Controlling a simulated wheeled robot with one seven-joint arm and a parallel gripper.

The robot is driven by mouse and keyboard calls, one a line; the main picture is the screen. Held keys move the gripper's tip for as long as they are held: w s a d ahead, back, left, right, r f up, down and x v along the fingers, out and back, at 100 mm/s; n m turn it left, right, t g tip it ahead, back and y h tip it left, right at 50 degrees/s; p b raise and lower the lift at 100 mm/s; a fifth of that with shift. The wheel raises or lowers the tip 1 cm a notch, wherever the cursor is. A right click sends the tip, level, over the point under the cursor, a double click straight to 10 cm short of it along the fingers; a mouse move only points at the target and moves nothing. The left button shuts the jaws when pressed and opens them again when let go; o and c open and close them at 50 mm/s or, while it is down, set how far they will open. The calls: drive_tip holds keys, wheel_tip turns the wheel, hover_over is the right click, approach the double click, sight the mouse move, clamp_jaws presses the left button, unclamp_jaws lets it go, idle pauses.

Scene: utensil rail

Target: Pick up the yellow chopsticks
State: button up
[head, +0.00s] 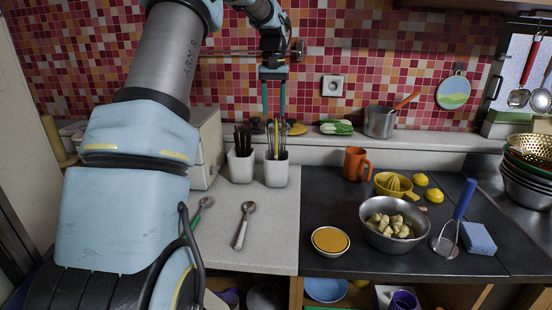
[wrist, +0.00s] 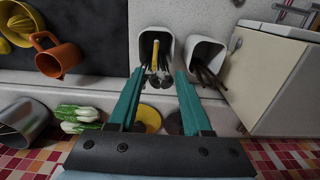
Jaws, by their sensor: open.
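The yellow chopsticks (head: 276,138) stand upright among dark and grey utensils in the right-hand white cup (head: 276,175). In the wrist view the yellow chopsticks (wrist: 153,55) show at the mouth of their cup (wrist: 143,34), between and just beyond my fingertips. My gripper (head: 274,114) points down above that cup, open and empty. In the wrist view my gripper (wrist: 160,72) has its two teal fingers spread on either side of the utensil tops. Whether the fingers touch any utensil I cannot tell.
A second white cup (head: 241,168) with dark sticks stands close on the left. A cream box (head: 207,148) is beside it. Spoons (head: 244,225) lie in front. An orange mug (head: 355,163), a steel bowl (head: 367,233) and a pot (head: 379,122) are to the right. A tiled wall is behind.

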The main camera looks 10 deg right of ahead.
sight(276, 139)
drive_tip(key=f, duration=0.2)
drive_tip(key=f+p, duration=0.1)
drive_tip(key=f, duration=0.2)
drive_tip(key=shift+w+d+f, duration=0.1)
drive_tip(key=shift+d+f, duration=0.05)
drive_tip(key=shift+d, duration=0.05)
drive_tip(key=shift+s+d+f+p, duration=0.1)
drive_tip(key=shift+s+f+p, duration=0.1)
drive_tip(key=shift+f+p, duration=0.9)
drive_tip(key=shift+s+d+f+p, duration=0.15)
drive_tip(key=shift+f+p, duration=0.3)
drive_tip(key=shift+f, duration=1.1)
drive_tip(key=shift+a, duration=0.1)
clamp_jaws()
